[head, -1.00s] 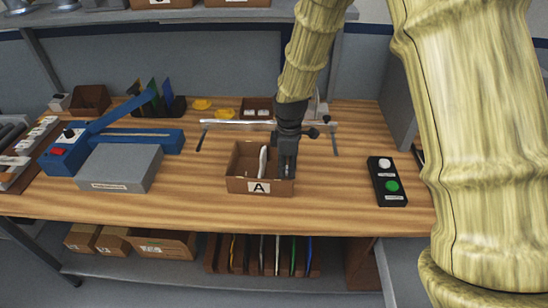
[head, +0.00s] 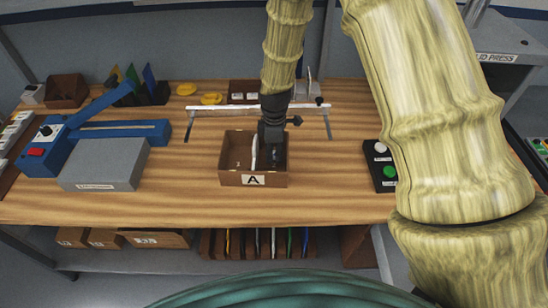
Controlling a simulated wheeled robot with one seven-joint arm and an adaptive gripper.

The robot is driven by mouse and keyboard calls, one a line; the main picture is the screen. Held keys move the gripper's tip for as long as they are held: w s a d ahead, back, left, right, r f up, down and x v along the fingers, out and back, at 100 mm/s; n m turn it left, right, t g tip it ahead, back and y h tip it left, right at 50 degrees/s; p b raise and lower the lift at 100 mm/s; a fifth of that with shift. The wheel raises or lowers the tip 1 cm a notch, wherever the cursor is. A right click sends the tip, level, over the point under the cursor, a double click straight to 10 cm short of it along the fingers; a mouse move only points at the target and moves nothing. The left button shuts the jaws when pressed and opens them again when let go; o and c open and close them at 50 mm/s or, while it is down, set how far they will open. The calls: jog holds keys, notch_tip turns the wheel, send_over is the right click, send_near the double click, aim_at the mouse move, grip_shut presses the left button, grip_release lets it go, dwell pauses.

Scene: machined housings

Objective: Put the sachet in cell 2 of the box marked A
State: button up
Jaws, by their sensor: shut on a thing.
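The brown box marked A (head: 253,180) stands on the wooden bench, its letter label facing me. A thin white upright piece (head: 254,151) shows near the middle of the box; I cannot tell whether it is a divider. A small mark that looks like a 3 is on the floor of the left part. My gripper (head: 273,160) points down into the right part of the box, to the right of the white piece. It is shut on the sachet, which the dark fingers hide almost wholly. I cannot tell whether the sachet touches the box floor.
A grey block (head: 103,163) and a blue lever device (head: 60,145) stand left of the box. A low white rail (head: 240,108) crosses behind it. A black button panel (head: 381,160) is to the right. Bench in front is clear.

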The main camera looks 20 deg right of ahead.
aim_at(274, 165)
jog(key=shift+w+a+f, duration=0.1)
jog(key=shift+w+f, duration=0.3)
jog(key=shift+f, duration=0.2)
jog(key=shift+s+f+p, duration=0.15)
jog(key=shift+f+p, duration=0.4)
jog(key=shift+f, duration=0.2)
jog(key=shift+s+f, duration=0.4)
jog(key=shift+w+f, duration=0.4)
jog(key=shift+f, duration=0.15)
jog(key=shift+s+r, duration=0.1)
jog(key=shift+s, duration=0.15)
jog(key=o, duration=0.8)
jog(key=shift+w+f, duration=0.15)
jog(key=shift+f, duration=0.05)
jog(key=shift+o, duration=0.2)
jog(key=shift+r, duration=0.15)
